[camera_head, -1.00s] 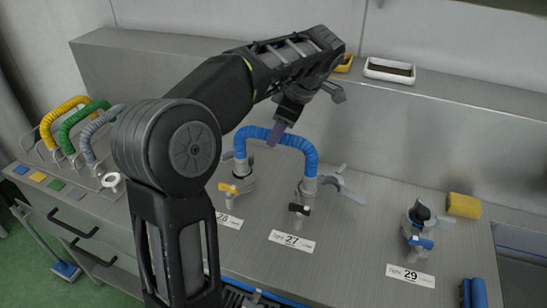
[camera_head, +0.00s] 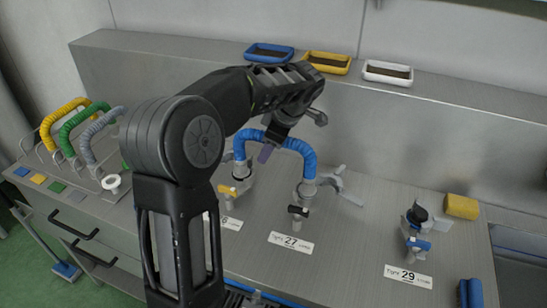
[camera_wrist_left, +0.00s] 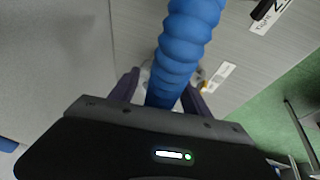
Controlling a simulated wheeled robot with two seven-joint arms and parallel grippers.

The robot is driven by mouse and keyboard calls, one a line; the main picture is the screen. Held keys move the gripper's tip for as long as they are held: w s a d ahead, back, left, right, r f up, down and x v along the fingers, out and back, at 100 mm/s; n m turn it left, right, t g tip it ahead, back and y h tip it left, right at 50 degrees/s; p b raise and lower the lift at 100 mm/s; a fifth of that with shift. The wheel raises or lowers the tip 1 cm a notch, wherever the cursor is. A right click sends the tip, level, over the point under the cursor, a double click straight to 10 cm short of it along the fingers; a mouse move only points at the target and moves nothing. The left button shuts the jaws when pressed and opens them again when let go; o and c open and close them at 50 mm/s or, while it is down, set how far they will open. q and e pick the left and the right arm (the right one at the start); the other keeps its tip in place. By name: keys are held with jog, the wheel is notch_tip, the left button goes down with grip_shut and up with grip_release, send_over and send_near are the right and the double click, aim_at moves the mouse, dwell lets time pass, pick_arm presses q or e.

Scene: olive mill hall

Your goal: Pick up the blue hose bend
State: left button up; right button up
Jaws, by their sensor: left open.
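The blue hose bend (camera_head: 303,148) is a ribbed arch joining two grey valve fittings, one behind label 27 (camera_head: 291,243) and one to its left. Both its ends sit on the fittings. My left gripper (camera_head: 265,152) is open at the top of the arch, left of its middle. In the left wrist view the blue hose (camera_wrist_left: 182,45) runs between the two spread fingers, one on each side, with no visible grip on it. My own wrist hides part of the arch in the head view. My right gripper is not in view.
Yellow, green and grey hoses (camera_head: 80,133) stand at the left. Blue (camera_head: 270,53), yellow (camera_head: 327,63) and white (camera_head: 388,73) trays sit on the back ledge. At the right are fitting 29 (camera_head: 416,228), a yellow sponge (camera_head: 461,206) and a blue brush (camera_head: 471,293).

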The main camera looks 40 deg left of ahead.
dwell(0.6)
pick_arm(q)
grip_shut()
dwell(0.4)
dwell(0.9)
